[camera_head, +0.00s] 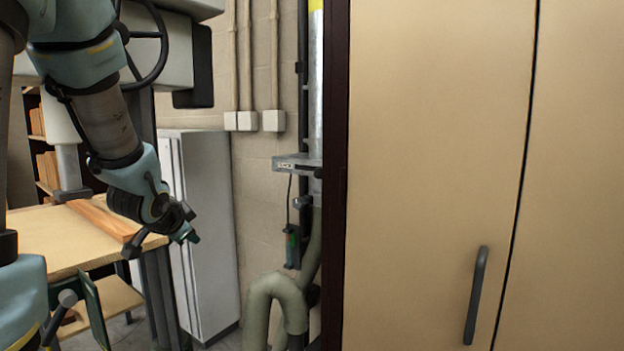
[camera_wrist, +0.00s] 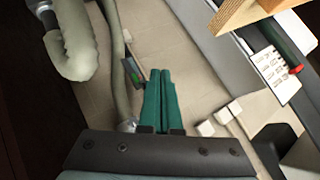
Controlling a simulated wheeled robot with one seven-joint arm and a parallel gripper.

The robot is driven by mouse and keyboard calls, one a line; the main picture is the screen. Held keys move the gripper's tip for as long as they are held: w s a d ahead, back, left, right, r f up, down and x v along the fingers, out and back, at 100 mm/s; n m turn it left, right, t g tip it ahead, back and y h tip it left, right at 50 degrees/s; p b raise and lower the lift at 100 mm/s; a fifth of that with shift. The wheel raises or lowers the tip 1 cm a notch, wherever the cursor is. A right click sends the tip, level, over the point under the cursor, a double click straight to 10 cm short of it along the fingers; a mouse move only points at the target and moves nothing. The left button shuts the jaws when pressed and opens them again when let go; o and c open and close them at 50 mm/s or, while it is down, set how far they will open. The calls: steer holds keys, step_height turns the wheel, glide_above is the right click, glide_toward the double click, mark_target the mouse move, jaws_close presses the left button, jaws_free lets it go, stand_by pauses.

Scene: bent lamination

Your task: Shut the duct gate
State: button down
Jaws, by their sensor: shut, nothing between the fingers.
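The duct gate (camera_head: 297,165) is a flat grey metal slide plate on the vertical duct pipe (camera_head: 316,100). Its plate sticks out to the left of the pipe, and its right part is hidden behind the tall beige cabinet. My gripper (camera_head: 188,236) is left of the gate and lower in the picture, clear of it, near the bench's right end. In the wrist view my gripper's two green fingers (camera_wrist: 160,78) are together with nothing between them. I cannot make out the gate in the wrist view.
The beige cabinet (camera_head: 430,150) with a dark handle (camera_head: 475,295) fills the right side. A bent hose (camera_head: 275,290) hangs below the gate. A white locker (camera_head: 208,220) stands behind my gripper. A workbench (camera_head: 60,240) with a wood board (camera_head: 103,220) is at the left.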

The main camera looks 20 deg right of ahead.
steer(key=w+d+r+m+h, duration=0.2)
steer(key=d+r+m+h, duration=0.2)
steer(key=d+m, duration=0.3)
steer(key=m+g+h+b, duration=0.2)
steer(key=m+g+h, duration=0.3)
steer(key=m+h, duration=0.55)
glide_toward(319, 175)
steer(key=s+r+m+y, duration=0.1)
steer(key=s+r+y, duration=0.1)
steer(key=s, duration=0.5)
steer(key=shift+h, duration=0.25)
steer(key=w+d+p, duration=0.1)
steer(key=w+d, duration=0.1)
steer(key=w+d+p, duration=0.1)
steer(key=w+d, duration=0.1)
steer(key=d, duration=0.1)
steer(key=w+d+p, duration=0.2)
steer(key=d, duration=0.1)
steer(key=shift+d, duration=0.15)
steer(key=shift+w+f, duration=0.15)
steer(key=shift+w, duration=0.35)
